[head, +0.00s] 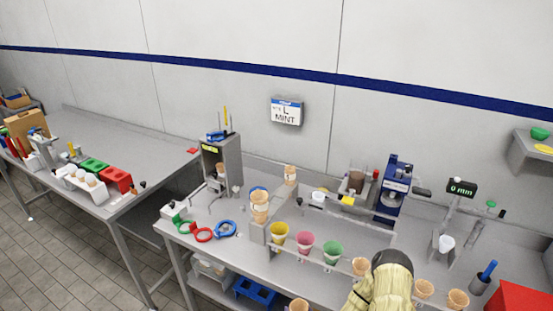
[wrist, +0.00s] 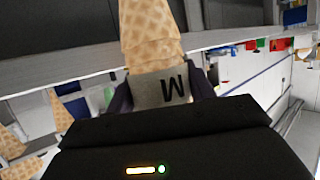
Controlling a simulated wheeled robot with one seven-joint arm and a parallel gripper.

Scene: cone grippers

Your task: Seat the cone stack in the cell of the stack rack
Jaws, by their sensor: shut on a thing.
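In the wrist view my gripper (wrist: 162,92) is shut on the cone stack (wrist: 150,35), a tan waffle cone shape with a grey band marked with a letter. Its dark fingers sit either side of the band. In the head view a black rounded end and pale padded part of my arm (head: 388,280) show at the bottom right of centre; the fingers and held stack cannot be made out there. Two banded cone stacks stand on the bench, one at the left (head: 260,207) and one farther back (head: 290,174). I cannot tell which part is the stack rack's cell.
Yellow (head: 278,233), pink (head: 304,243) and green (head: 332,251) cups stand in a row along a rail. Loose cones (head: 425,289) line the bench's front. A blue press (head: 395,188) and a scale display (head: 462,188) stand behind. A red box (head: 522,299) is at the right.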

